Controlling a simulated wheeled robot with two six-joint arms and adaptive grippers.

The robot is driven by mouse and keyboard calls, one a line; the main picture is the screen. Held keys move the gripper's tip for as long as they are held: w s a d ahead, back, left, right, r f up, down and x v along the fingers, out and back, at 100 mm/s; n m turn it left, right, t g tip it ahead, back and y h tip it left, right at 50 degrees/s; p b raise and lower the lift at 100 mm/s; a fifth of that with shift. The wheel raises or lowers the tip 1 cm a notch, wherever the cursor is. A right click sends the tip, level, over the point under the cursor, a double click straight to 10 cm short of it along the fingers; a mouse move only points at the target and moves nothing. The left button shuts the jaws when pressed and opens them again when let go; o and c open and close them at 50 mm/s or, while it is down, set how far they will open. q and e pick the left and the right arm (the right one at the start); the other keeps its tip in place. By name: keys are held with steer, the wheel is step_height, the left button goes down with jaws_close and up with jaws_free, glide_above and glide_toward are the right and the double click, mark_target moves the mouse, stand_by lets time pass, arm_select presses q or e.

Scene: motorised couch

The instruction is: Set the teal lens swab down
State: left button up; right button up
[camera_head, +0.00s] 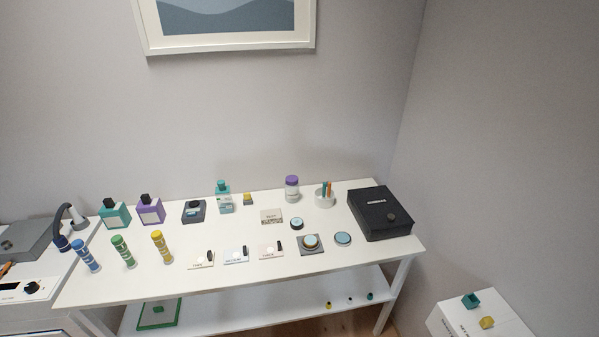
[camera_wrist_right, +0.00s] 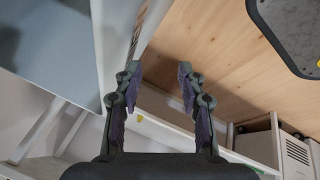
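A white round holder (camera_head: 324,200) stands near the back right of the white table (camera_head: 225,287). Thin sticks stand upright in it, one with a teal top (camera_head: 324,185) and one orange (camera_head: 330,187). The teal one may be the lens swab; it is too small to tell. My right gripper (camera_wrist_right: 158,82) shows in the right wrist view with its two fingers apart and nothing between them. Neither gripper shows in the head view, and my left gripper is not in any view.
A black box (camera_head: 380,213) stands right of the holder, and a purple-capped jar (camera_head: 292,189) left of it. Bottles, coloured tubes and small cards fill the left and middle. A round blue pad (camera_head: 343,239) lies in front. A lower shelf (camera_head: 250,312) runs below.

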steer(key=s+f+m+g, duration=0.2)
steer(key=s+m, duration=0.1)
steer(key=s, duration=0.4)
steer(key=s+d+f+m+g, duration=0.1)
steer(key=s+f+m+g, duration=0.1)
steer(key=s, duration=0.6)
steer(key=shift+f+m, duration=0.25)
steer(key=shift+m, duration=0.55)
